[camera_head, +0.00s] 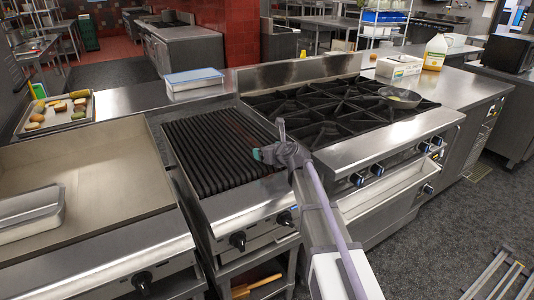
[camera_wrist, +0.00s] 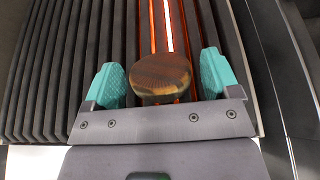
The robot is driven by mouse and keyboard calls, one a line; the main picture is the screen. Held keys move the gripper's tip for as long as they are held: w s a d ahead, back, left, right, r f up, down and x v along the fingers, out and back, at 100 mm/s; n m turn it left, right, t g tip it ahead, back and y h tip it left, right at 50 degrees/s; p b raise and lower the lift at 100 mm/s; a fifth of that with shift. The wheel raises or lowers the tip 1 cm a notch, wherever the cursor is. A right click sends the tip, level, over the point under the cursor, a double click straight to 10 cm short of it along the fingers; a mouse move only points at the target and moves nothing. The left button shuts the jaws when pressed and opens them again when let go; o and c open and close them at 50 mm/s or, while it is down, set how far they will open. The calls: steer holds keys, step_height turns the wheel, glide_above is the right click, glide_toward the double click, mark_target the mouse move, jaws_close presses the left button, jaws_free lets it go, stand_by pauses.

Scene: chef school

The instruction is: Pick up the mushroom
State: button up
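A brown, rounded piece with dark grill marks, which looks like the mushroom (camera_wrist: 160,76), lies on the grill in the wrist view. It is between the two teal fingers of my gripper (camera_wrist: 163,80), with a visible gap on each side. My gripper is open and not touching it. In the head view my gripper (camera_head: 268,155) is low over the right front part of the ribbed grill (camera_head: 205,150). The mushroom cannot be made out there; my gripper and arm likely cover it.
Glowing orange strips (camera_wrist: 165,25) show between the grill bars behind the mushroom. A burner stove (camera_head: 320,110) with a pan (camera_head: 408,98) stands to the right. A flat griddle (camera_head: 90,180) and a tray of several foods (camera_head: 78,117) are to the left. The rest of the grill is bare.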

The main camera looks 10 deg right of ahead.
steer(key=c, duration=0.9)
steer(key=shift+o, duration=0.2)
step_height(320, 180, up, 10)
steer(key=p, duration=1)
steer(key=shift+r, duration=0.2)
steer(key=shift+f, duration=0.15)
